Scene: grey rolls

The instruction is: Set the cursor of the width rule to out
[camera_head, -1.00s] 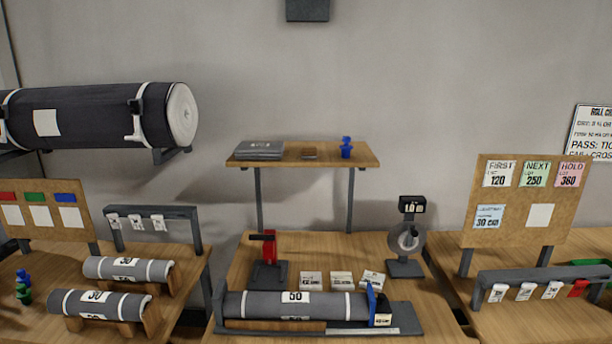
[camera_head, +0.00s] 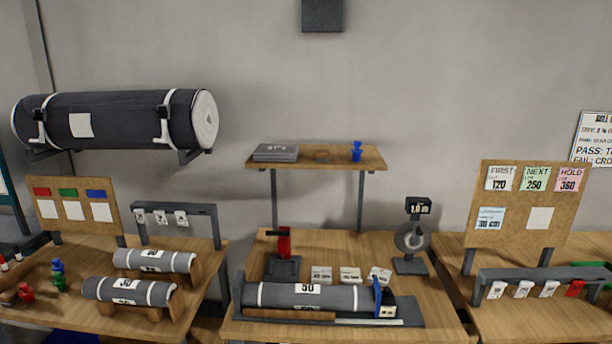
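The width rule (camera_head: 410,322) is a flat dark base with a pale scale strip along its front, at the front of the middle table. A grey roll (camera_head: 340,297) with a white label reading 50 lies along it. A blue upright plate (camera_head: 377,294), which looks like the cursor, stands at the roll's right end. A dark block with a small pale label (camera_head: 387,311) sits beside the blue plate. I cannot read its setting. My gripper is not in view.
A red-and-black press (camera_head: 284,256), several white cards (camera_head: 350,275) and a round-dial stand (camera_head: 411,240) stand behind the rule. A shelf (camera_head: 340,160) is above. Rolls on cradles (camera_head: 128,291) lie on the left table. A tag rack (camera_head: 545,275) stands on the right table.

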